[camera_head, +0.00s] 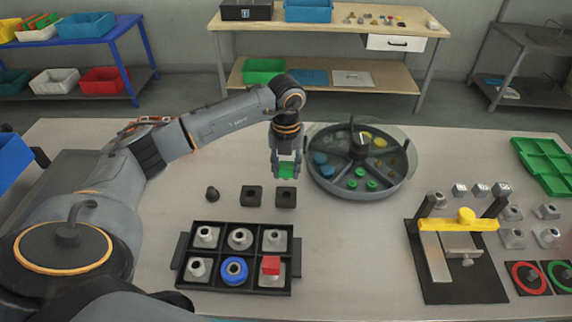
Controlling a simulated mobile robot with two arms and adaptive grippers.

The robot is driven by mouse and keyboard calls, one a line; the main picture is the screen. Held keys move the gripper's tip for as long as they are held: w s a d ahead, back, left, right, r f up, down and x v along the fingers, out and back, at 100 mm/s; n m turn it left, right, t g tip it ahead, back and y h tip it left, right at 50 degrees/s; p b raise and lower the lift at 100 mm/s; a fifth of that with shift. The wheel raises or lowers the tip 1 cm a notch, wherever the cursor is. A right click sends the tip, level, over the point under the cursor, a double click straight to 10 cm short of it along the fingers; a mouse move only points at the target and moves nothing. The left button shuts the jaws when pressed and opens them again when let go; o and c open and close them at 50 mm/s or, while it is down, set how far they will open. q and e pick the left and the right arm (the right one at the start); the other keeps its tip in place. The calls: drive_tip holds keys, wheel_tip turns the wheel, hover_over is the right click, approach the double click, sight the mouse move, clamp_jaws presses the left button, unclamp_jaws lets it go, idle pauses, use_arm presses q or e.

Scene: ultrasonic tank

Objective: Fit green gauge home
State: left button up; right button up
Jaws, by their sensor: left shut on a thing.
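My left gripper (286,174) comes in from the left and points down above the table, near the left rim of the round tank. It is shut on the green gauge (287,170), a small green piece mostly hidden by the fingers. Beneath and nearer the front lie small dark blocks with holes, one in the middle (252,196) and one at the right (286,197). A black six-compartment tray (183,257) holds grey metal parts, a blue ring (234,270) and a red-topped part (271,266).
The round divided tank (361,193) holds coloured pieces, including several green ones. A dark-based fixture (480,290) with a yellow bar (457,225) stands at right, beside metal parts. A green tray (545,165) lies at far right. The table between tray and fixture is clear.

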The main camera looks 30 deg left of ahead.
sight(286, 189)
use_arm(q)
drive_tip(key=shift+f+b, duration=0.7)
drive_tip(key=shift+f, duration=0.3)
drive_tip(key=shift+f+b, duration=1.4)
drive_tip(key=shift+f, duration=0.85)
drive_tip(key=shift+f, duration=0.3)
drive_tip(key=shift+f+b, duration=0.4)
drive_tip(key=shift+b, duration=0.15)
drive_tip(key=shift+s+f, duration=0.15)
drive_tip(key=shift+f, duration=0.05)
drive_tip(key=o, duration=1.3)
drive_tip(key=shift+c, duration=0.2)
